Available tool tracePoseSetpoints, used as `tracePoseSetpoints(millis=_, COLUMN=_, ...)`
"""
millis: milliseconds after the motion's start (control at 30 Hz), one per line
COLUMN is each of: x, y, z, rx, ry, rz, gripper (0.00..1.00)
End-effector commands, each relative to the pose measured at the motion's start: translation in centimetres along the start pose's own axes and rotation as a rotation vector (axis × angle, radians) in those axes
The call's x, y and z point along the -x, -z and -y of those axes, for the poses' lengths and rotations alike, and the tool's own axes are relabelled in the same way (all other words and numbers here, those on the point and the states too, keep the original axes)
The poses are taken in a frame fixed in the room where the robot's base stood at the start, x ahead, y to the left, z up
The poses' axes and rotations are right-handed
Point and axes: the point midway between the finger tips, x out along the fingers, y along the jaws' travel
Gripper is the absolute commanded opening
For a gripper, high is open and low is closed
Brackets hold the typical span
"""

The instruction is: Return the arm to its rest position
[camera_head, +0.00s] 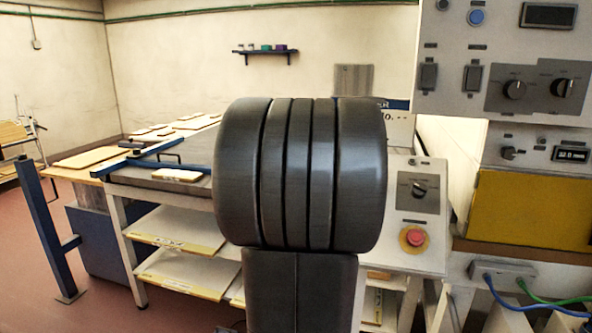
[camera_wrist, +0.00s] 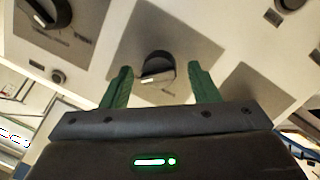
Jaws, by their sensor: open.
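My gripper (camera_wrist: 162,88) shows in the wrist view with its two green fingers apart and nothing between them touching. A black rotary knob (camera_wrist: 158,68) on a grey plate lies beyond the fingertips, between them in the picture; I cannot tell the exact gap. In the head view my dark arm fills the middle and hides my gripper and part of the machine behind.
A control panel (camera_head: 440,205) with a knob and a red emergency button (camera_head: 415,237) stands right of my arm. An upper panel (camera_head: 505,60) with switches and knobs hangs at right. A bench (camera_head: 180,192) with boards and a blue post (camera_head: 45,230) are at left. Open floor lies front left.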

Motion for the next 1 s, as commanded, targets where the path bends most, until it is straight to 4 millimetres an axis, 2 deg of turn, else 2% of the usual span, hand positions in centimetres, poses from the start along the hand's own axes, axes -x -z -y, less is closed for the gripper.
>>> tracePoseSetpoints(millis=200, x=-0.15, y=-0.18, z=0.20, rx=0.197, ry=-0.027, rz=-0.011, gripper=0.55)
tracePoseSetpoints(millis=433, x=-0.06, y=-0.17, z=0.22, rx=0.342, ry=-0.047, rz=-0.020, gripper=0.55)
tracePoseSetpoints(millis=1000, x=0.04, y=-0.18, z=0.19, rx=0.390, ry=-0.052, rz=-0.020, gripper=0.55)
